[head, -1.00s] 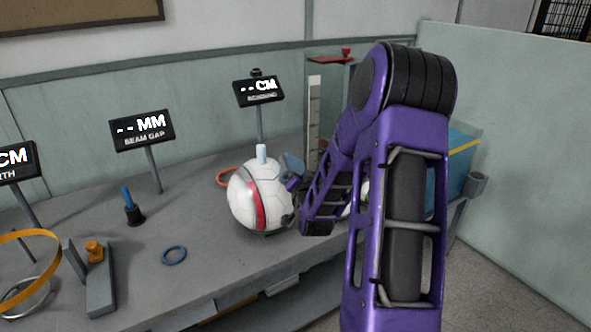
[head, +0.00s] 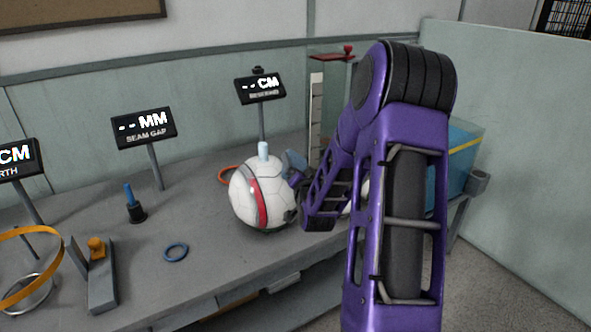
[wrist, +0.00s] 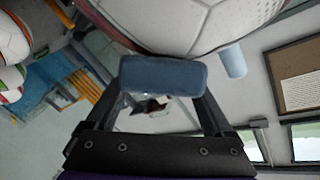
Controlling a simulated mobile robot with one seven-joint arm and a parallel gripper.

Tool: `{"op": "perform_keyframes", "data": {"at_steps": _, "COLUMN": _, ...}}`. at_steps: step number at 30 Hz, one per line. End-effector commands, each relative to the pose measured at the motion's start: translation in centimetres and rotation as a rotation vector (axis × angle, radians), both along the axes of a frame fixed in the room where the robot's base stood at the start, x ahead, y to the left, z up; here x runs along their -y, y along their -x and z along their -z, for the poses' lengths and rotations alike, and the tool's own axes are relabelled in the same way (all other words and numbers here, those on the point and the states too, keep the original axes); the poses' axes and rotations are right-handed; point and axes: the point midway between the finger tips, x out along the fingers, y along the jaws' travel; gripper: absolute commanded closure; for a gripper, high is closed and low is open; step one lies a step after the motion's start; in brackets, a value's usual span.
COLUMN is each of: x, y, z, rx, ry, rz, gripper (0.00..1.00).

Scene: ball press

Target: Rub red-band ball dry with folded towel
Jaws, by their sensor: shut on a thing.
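The white ball with a red band (head: 262,196) sits on the bench; its pale panelled side fills the top of the wrist view (wrist: 190,22). The folded towel (wrist: 163,76) is a small blue-grey pad, shut between the fingertips of my gripper (wrist: 163,80). In the head view the towel (head: 296,161) shows at the ball's upper right side. It lies right beside the ball's surface; I cannot tell whether they touch. My arm hides part of the gripper in the head view.
A pale cylinder (head: 263,150) shows at the ball's top edge. A display stand (head: 260,88) and a scale post (head: 316,110) stand behind. A blue ring (head: 176,252) lies left on the bench. A blue bin (head: 462,160) is at right, and other balls (wrist: 12,50) show in the wrist view.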

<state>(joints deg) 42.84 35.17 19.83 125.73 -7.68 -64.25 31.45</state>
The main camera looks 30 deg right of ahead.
Motion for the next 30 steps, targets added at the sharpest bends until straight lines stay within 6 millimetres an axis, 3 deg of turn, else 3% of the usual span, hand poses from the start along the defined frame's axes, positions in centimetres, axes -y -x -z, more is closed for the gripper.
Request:
{"op": "perform_keyframes", "data": {"at_steps": 21, "x": -2.0, "y": 1.8, "z": 0.0, "rx": 0.0, "ry": 0.0, "rz": 0.0, "gripper": 0.68}}
{"op": "perform_keyframes", "data": {"at_steps": 30, "x": -1.5, "y": 1.3, "z": 0.0, "rx": 0.001, "ry": -0.001, "rz": 0.001, "gripper": 0.68}}
